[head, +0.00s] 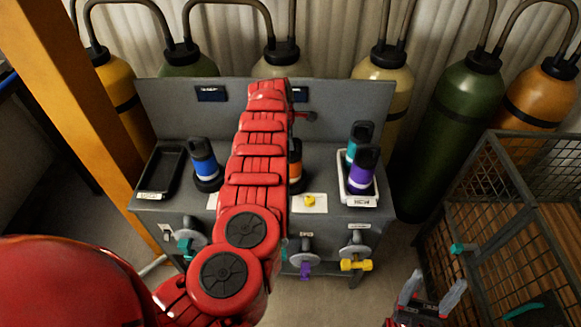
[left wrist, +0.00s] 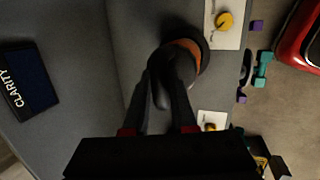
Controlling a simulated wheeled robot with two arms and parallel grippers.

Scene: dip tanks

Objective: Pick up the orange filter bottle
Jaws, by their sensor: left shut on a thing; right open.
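The orange filter bottle (head: 295,157), black with an orange band, is upright at the middle of the grey bench and half hidden behind my left arm in the head view. In the left wrist view, the bottle (left wrist: 190,50) is seen from above. My left gripper (left wrist: 168,82) is shut on its black upper part. The head view hides that gripper behind the arm. I cannot tell whether the bottle's base touches the bench. My right gripper (head: 434,290) is open and empty, low at the right, apart from the bench.
A blue bottle (head: 204,165) stands left. Purple (head: 361,172) and teal (head: 351,155) bottles are in a white tray (head: 372,201) at right. An empty black tray (head: 162,170) lies at left. Valves line the bench front. A wire cage (head: 500,200) stands right; gas cylinders are behind.

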